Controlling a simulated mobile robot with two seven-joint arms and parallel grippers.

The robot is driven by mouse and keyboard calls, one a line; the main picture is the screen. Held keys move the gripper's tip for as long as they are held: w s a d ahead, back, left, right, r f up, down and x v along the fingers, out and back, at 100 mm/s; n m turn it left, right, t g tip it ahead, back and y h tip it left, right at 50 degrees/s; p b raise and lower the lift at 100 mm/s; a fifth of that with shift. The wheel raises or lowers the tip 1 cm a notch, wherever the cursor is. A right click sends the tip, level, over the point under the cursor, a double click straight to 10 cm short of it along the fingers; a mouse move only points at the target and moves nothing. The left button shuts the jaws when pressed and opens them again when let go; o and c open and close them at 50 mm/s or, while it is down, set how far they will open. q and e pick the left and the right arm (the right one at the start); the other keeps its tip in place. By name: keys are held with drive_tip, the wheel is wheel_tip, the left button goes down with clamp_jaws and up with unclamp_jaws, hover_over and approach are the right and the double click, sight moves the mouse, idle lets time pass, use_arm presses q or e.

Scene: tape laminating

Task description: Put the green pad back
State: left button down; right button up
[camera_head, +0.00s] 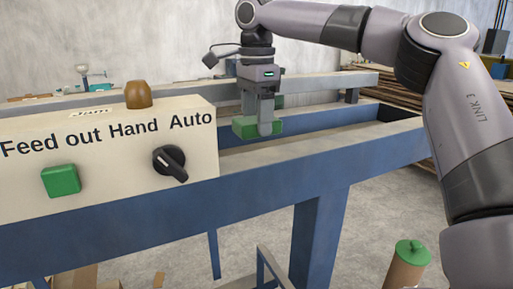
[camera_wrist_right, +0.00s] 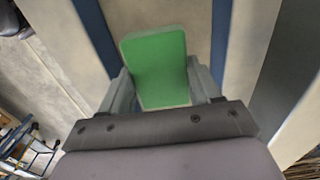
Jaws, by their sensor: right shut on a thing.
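The green pad (camera_head: 245,127) is in the jaws of my right gripper (camera_head: 262,130) in the head view, over the blue and beige machine frame. In the right wrist view the green pad (camera_wrist_right: 158,65) sits between the two fingers of the right gripper (camera_wrist_right: 163,85), which is shut on it. I cannot tell whether the pad touches the frame below. My left gripper is in neither view.
A beige control panel (camera_head: 100,145) stands left of the gripper, with a green button (camera_head: 61,180), a black knob (camera_head: 169,162) and a brown dome (camera_head: 138,94). The frame's blue front beam (camera_head: 250,200) runs across. A green-capped brown cylinder (camera_head: 405,268) stands lower right.

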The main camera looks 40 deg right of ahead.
drive_tip(key=shift+f, duration=2.95)
drive_tip(key=shift+f, duration=0.1)
drive_tip(key=o, duration=1)
drive_tip(key=shift+f, duration=0.1)
wheel_tip(320, 180, up, 7)
drive_tip(key=shift+w+a+r, duration=0.1)
drive_tip(key=shift+a, duration=0.05)
